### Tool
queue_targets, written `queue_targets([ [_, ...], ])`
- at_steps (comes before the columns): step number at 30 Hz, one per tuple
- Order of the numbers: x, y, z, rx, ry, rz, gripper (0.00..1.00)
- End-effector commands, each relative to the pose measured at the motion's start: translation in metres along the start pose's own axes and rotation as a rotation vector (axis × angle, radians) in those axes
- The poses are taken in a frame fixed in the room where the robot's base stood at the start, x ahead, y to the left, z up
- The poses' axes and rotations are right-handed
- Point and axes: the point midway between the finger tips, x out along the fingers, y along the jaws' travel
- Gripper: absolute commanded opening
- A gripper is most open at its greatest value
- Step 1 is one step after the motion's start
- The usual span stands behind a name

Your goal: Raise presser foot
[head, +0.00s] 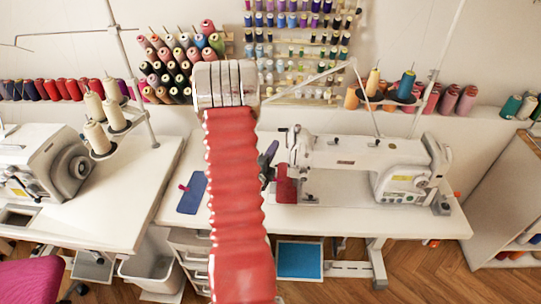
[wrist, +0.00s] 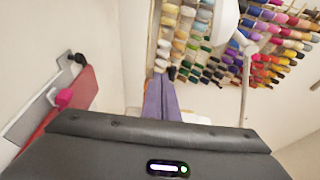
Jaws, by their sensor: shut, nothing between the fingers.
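The white sewing machine (head: 355,155) stands on the right-hand table, with its needle end at the left. A red piece (head: 286,190) lies at or below that end. The presser foot and its lever are too small to make out in the head view. My gripper (head: 269,158) is close to the left of the machine's needle end, partly hidden behind my red arm. Its two purple fingers (wrist: 160,95) are together and empty in the wrist view. At that view's left are a pink knob-like part (wrist: 63,97), a grey strip and a red surface (wrist: 75,112), apart from the fingers.
A blue piece (head: 193,193) lies on the table (head: 335,217) left of my arm. Another machine (head: 45,165) stands at the far left. Thread cones (head: 385,88) stand behind the white machine, and spools (head: 290,40) cover the wall. Open table lies before the machine.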

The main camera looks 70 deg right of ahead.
Motion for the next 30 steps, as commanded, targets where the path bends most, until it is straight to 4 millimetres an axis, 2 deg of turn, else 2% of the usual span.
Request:
queue_targets([
  [15,0.050,0.000,0.000,0.000,0.001,0.000,0.00],
  [30,0.056,0.000,-0.001,0.000,0.001,0.000,0.00],
])
